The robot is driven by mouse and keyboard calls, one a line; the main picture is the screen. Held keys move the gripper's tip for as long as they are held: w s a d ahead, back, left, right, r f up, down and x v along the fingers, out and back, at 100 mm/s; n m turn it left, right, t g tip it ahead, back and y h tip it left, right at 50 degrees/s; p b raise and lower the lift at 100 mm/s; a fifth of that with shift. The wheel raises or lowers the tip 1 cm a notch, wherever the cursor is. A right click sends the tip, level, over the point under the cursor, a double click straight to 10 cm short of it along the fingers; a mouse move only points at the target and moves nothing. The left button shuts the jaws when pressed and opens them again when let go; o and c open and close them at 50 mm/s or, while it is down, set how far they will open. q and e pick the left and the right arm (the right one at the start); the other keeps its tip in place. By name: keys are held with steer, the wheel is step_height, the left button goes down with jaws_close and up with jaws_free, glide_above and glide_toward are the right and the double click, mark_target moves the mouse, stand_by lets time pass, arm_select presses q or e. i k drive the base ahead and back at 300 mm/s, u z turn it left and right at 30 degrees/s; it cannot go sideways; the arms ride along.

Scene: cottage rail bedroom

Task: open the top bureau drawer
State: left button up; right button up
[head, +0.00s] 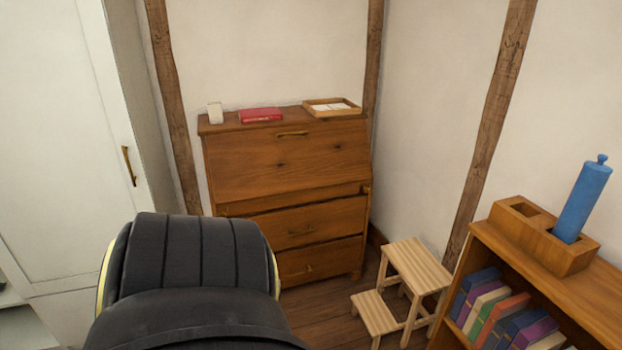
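A wooden bureau (285,165) stands against the far wall, with a slanted front panel above and drawers below. The upper of the visible drawers (312,225) has a brass handle and looks shut or nearly flush. A lower drawer (325,259) shows partly below it. A large dark part of my own body blocks the lower left of the bureau. Neither of my grippers shows in the head view.
A red book (261,115), a small cream object (215,113) and a tray (332,107) sit on the bureau top. A wooden step stool (418,266) stands to its right. A low bookcase (540,283) fills the right; a white cabinet (60,150) stands left.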

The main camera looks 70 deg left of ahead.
mark_target(301, 224)
steer(key=i, duration=0.25)
steer(key=u, duration=2.45)
